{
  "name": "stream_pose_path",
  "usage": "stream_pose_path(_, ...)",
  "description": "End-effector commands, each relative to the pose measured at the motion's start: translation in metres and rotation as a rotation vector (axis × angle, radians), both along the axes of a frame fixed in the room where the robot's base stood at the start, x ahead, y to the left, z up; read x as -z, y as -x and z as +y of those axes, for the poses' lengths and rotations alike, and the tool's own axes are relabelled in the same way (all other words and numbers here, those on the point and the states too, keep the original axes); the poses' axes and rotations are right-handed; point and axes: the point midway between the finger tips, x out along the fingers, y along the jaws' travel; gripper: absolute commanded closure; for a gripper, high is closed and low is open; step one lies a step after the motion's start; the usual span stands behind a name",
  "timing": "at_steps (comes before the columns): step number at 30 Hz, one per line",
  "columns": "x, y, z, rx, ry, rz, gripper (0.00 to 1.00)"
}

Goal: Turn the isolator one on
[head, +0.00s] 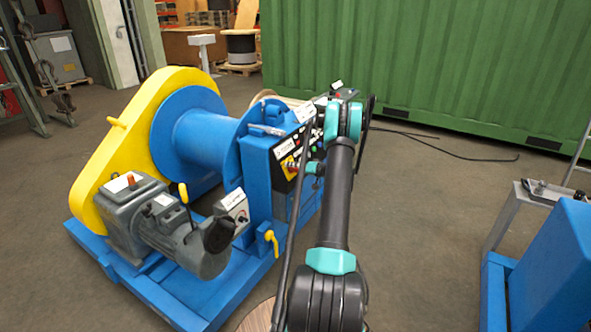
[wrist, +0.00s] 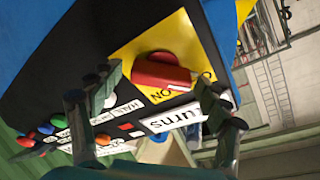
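The isolator is a red rotary handle (wrist: 160,73) on a yellow plate (wrist: 135,52), set in a black panel. The wrist view is tilted, and the lettering "ON" appears upside down below the handle. The handle's bar lies roughly across the picture. My gripper (wrist: 160,84) is open, with one dark finger to each side of the handle and a visible gap between. I cannot tell whether either fingertip touches it. In the head view the yellow plate (head: 291,166) shows on the blue winch's panel, and my arm partly hides the panel.
Coloured buttons (wrist: 48,128) and white labels sit on the panel close to my fingers. The blue winch drum (head: 205,138) and yellow chain guard (head: 150,115) stand left of my arm. Another blue machine (head: 555,265) stands at right. Floor between them is clear.

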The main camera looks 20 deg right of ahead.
Motion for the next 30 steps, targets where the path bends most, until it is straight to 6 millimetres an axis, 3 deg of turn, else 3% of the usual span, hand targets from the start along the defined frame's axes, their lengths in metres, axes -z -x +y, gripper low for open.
stream_pose_path(1, -0.0001, 0.0002, -0.0001, 0.000, 0.000, 0.000, 0.31)
stream_pose_path(11, -0.0001, 0.0003, -0.0001, 0.000, 0.000, 0.000, 0.72)
stream_pose_path(20, -0.0002, 0.0003, -0.0004, 0.015, -0.022, 0.018, 0.73)
stream_pose_path(30, -0.0001, 0.0005, -0.0008, 0.110, -0.171, 0.133, 0.73)
